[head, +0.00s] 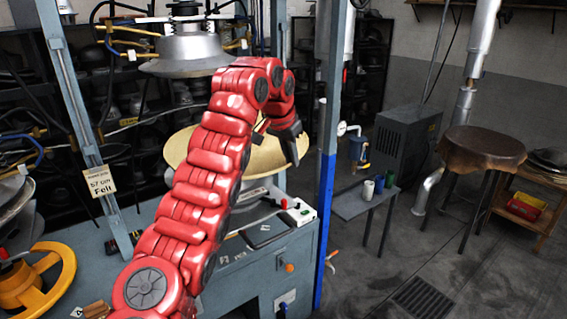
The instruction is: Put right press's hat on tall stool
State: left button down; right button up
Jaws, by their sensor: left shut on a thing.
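A wide, beige felt hat (266,160) sits below the raised metal head (188,50) of the right press. My left arm crosses in front of the hat and hides its middle. My left gripper (292,148) is at the hat's right edge and is shut on its brim. I cannot tell whether the hat still touches the press's lower part. The tall stool (483,148), with a round brown top and dark legs, stands at the right, apart from the press. Its top looks bare. My right gripper is not in view.
A blue and grey post (328,180) stands between the press and the stool. Behind it are a low grey table (352,204) with small cups and a dark cabinet (404,140). A wooden shelf (545,215) is beside the stool. Open floor lies in front.

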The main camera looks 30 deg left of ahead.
pick_arm(q)
jog(key=s+d+r+p, duration=0.1)
jog(key=s+d+p, duration=0.3)
jog(key=d, duration=0.5)
jog(key=shift+d+r, duration=0.25)
jog(key=shift+r, duration=0.15)
jog(key=shift+s, duration=0.1)
